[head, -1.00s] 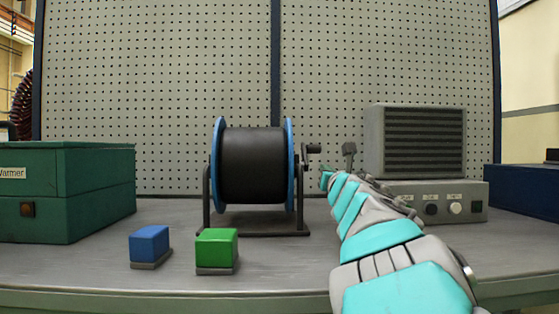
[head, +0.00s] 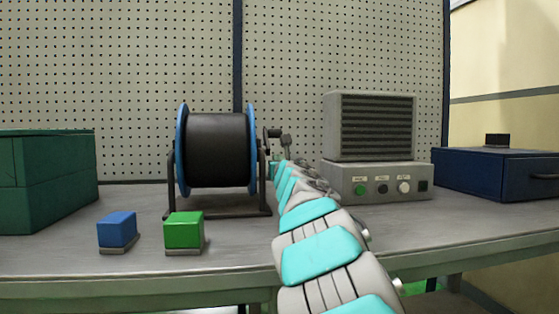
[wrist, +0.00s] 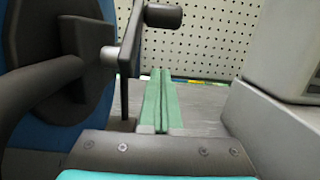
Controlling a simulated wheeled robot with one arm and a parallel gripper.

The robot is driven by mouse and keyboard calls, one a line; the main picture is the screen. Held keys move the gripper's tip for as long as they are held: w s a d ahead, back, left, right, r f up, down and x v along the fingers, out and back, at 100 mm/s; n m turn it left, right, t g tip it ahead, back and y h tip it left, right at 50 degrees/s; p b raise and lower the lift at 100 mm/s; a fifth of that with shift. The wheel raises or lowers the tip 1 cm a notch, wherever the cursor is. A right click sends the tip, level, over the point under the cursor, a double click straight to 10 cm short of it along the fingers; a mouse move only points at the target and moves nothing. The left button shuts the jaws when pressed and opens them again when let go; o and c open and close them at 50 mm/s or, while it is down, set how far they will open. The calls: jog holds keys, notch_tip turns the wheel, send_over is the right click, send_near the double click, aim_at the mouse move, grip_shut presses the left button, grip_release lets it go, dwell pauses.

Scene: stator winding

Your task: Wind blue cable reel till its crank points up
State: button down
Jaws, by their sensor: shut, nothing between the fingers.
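The blue cable reel (head: 181,150), with blue flanges and a dark drum, sits in a black stand on the bench. Its dark crank (head: 272,133) is on the right side, with the handle somewhat above the hub's height. In the wrist view the crank arm (wrist: 131,40) runs up from the shaft to its handle (wrist: 163,16), near the top edge. My gripper (wrist: 161,75) is shut and empty, its green fingers together, just right of the crank arm and below the handle in that picture. In the head view my arm partly covers the gripper, and contact cannot be told.
A grey vented unit (head: 369,128) with knobs stands to the right, close to my arm. A blue box (head: 490,172) is farther right. A blue block (head: 117,228) and a green block (head: 184,230) lie front left. A green case (head: 50,180) is at left; a pegboard stands behind.

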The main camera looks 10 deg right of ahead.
jog(key=w+r+p, duration=0.2)
jog(key=r, duration=0.1)
jog(key=w+r+p, duration=0.1)
jog(key=shift+r+p, duration=0.15)
jog(key=shift+p, duration=0.2)
jog(key=shift+d+b, duration=0.15)
jog(key=shift+b, duration=0.25)
dwell(0.4)
